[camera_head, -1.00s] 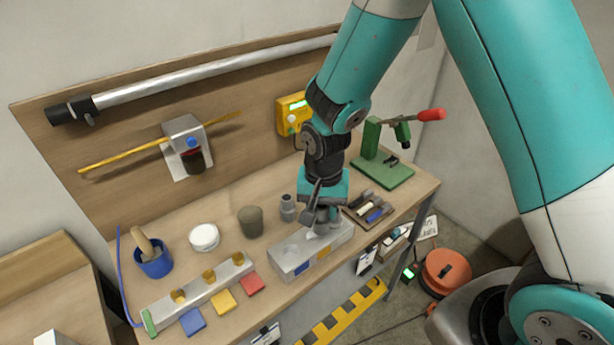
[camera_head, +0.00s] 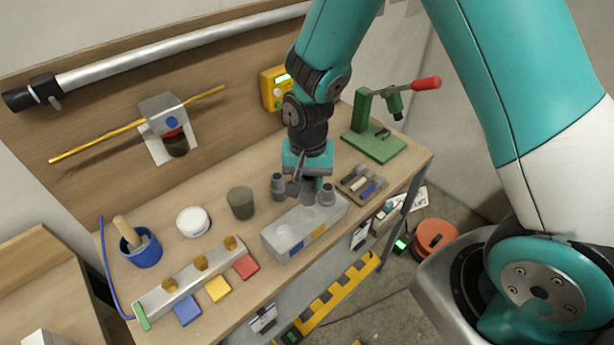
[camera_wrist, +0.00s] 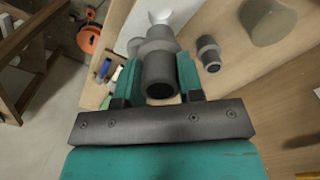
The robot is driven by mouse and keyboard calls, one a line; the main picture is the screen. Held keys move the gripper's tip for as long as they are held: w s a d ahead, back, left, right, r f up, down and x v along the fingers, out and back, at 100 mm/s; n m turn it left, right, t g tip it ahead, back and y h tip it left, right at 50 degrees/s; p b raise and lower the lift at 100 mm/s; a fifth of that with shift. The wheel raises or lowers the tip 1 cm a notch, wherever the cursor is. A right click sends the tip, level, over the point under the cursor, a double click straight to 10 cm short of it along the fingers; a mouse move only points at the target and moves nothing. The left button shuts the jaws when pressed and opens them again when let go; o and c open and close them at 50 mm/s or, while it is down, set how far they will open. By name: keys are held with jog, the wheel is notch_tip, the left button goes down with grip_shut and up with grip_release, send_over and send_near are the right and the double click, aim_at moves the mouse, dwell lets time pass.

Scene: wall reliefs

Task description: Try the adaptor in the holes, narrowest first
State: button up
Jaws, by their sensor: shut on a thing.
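My gripper (camera_head: 307,186) is shut on a grey tubular adaptor (camera_wrist: 160,72), whose dark open end faces the wrist camera. In the head view the held adaptor (camera_head: 310,192) is partly hidden and is above or just behind the grey block (camera_head: 276,243). The block has blue and yellow labels on its front and pale round openings on top. I cannot tell whether the adaptor touches the block. A similar grey fitting (camera_head: 278,187) stands left of the gripper, also seen in the wrist view (camera_wrist: 208,53). Another (camera_head: 326,194) stands just right of the gripper.
A dark cup (camera_head: 240,203) and white jar (camera_head: 193,221) stand left. A long block (camera_head: 187,283) with brass-coloured pieces and coloured tiles lies front left. A tray of coloured pieces (camera_head: 362,184) and a green press (camera_head: 374,147) are right.

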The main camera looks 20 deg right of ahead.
aim_at(308, 204)
jog(key=shift+f+b, duration=1.4)
jog(key=shift+f, duration=0.8)
jog(key=shift+f+b, duration=1.35)
jog(key=shift+f, duration=0.65)
jog(key=o, duration=1)
notch_tip(308, 204, up, 17)
jog(key=shift+r+b, duration=0.2)
jog(key=shift+b, duration=1)
